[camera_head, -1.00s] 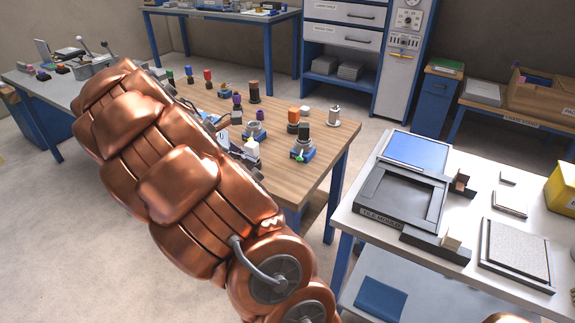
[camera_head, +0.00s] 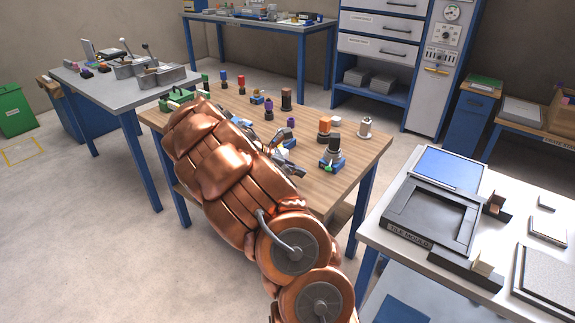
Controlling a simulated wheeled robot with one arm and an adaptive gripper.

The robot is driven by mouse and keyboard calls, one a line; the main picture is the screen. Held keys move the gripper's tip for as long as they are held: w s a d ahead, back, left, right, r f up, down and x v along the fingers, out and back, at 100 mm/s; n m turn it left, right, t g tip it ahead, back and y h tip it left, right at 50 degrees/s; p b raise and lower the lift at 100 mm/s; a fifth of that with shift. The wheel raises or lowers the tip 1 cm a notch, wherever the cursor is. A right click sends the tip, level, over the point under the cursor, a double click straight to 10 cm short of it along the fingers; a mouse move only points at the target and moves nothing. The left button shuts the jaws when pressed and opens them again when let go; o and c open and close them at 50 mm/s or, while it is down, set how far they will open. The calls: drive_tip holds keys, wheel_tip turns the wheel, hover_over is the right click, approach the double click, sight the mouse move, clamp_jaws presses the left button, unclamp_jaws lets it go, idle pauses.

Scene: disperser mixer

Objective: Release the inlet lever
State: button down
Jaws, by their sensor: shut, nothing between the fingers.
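I cannot pick out the inlet lever with certainty. On the wooden bench (camera_head: 360,150), a small device with a blue base and a black upper part (camera_head: 332,155) stands toward the front right. My arm reaches up across the front left of the wooden bench.
Several coloured pegs and knobs stand along the wooden bench. A white table with a tile mould (camera_head: 410,238) is at the right. A blue cabinet with drawers (camera_head: 380,48) stands behind. The floor at the left is clear, with a green bin (camera_head: 15,112).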

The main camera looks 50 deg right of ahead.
drive_tip(key=x, duration=0.3)
drive_tip(key=shift+r, duration=0.1)
drive_tip(key=shift+s+d+r+p, duration=0.2)
drive_tip(key=shift+s+d, duration=0.15)
drive_tip(key=shift+d, duration=0.15)
drive_tip(key=shift+s+d+r+p, duration=0.15)
drive_tip(key=shift+s+d, duration=0.15)
drive_tip(key=shift+d, duration=0.15)
drive_tip(key=shift+s+d+r, duration=0.1)
drive_tip(key=shift+s+d, duration=0.25)
drive_tip(key=shift+d, duration=0.2)
drive_tip(key=shift+r, duration=0.1)
drive_tip(key=shift+s+n+t+p, duration=0.4)
drive_tip(key=shift+s+n+p, duration=0.1)
drive_tip(key=shift+p, duration=0.1)
drive_tip(key=shift+s+d+n+t+h+p, duration=0.2)
drive_tip(key=shift+s+n+t+h+p, duration=0.15)
drive_tip(key=shift+s+n+t+h, duration=0.25)
drive_tip(key=shift+w, duration=0.1)
